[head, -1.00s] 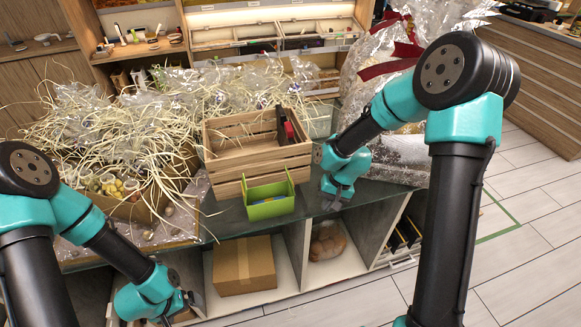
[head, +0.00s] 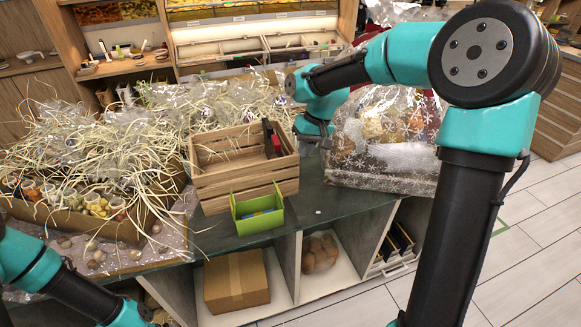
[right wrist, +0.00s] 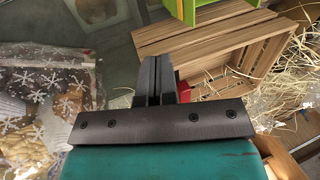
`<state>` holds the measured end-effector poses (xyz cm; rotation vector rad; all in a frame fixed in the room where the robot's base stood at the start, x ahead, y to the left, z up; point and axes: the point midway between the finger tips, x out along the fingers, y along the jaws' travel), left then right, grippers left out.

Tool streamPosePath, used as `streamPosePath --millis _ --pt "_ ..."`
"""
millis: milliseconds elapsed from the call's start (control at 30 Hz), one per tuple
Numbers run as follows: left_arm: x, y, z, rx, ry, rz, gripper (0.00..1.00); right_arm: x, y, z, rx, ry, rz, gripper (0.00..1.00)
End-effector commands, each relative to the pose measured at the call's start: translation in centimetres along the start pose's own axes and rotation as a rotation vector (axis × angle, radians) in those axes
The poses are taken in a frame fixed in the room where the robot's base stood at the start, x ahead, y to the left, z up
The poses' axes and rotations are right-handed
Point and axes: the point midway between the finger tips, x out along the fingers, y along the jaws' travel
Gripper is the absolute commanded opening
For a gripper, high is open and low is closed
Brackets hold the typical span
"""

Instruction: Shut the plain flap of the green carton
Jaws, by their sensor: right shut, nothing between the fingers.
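The green carton (head: 262,224) stands upright on the dark counter in front of the wooden crate. Its top looks open, with flaps standing up at its sides and something blue inside. I cannot tell which flap is plain. Part of the carton shows at the top of the right wrist view (right wrist: 188,12). My right gripper (head: 326,142) is to the right of the crate, behind and right of the carton, and apart from it. In the right wrist view its fingers (right wrist: 155,78) are together and empty. My left gripper (head: 150,314) is low at the bottom edge, mostly cut off.
The wooden crate (head: 222,183) holds a red and black item (head: 272,138). A snowflake-patterned clear bag (head: 385,150) stands right of my right gripper. Straw-filled trays are at the left. A cardboard box (head: 236,282) sits on the shelf below. The counter right of the carton is mostly clear.

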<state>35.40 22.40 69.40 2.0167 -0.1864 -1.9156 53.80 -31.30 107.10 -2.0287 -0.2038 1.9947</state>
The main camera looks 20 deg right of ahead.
Motion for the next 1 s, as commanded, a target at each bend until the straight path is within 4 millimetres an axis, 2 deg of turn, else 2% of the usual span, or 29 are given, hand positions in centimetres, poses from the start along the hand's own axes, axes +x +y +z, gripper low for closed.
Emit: streamPosePath --millis 267,667,800,1000 --pt "0.0 0.0 0.0 0.0 0.0 0.0 1.0 3.2 0.0 0.1 0.0 -0.004 0.001 0.0" --pt "0.0 0.0 0.0 0.0 0.0 0.0 1.0 10.1 0.0 0.1 0.0 -0.005 0.0 0.0" --pt "0.0 0.0 0.0 0.0 0.0 0.0 1.0 10.8 -2.1 0.1 -0.003 -0.002 0.0 0.0" --pt "0.0 0.0 0.0 0.0 0.0 0.0 1.0 11.5 -3.4 0.0 0.0 0.0 0.0 0.0"
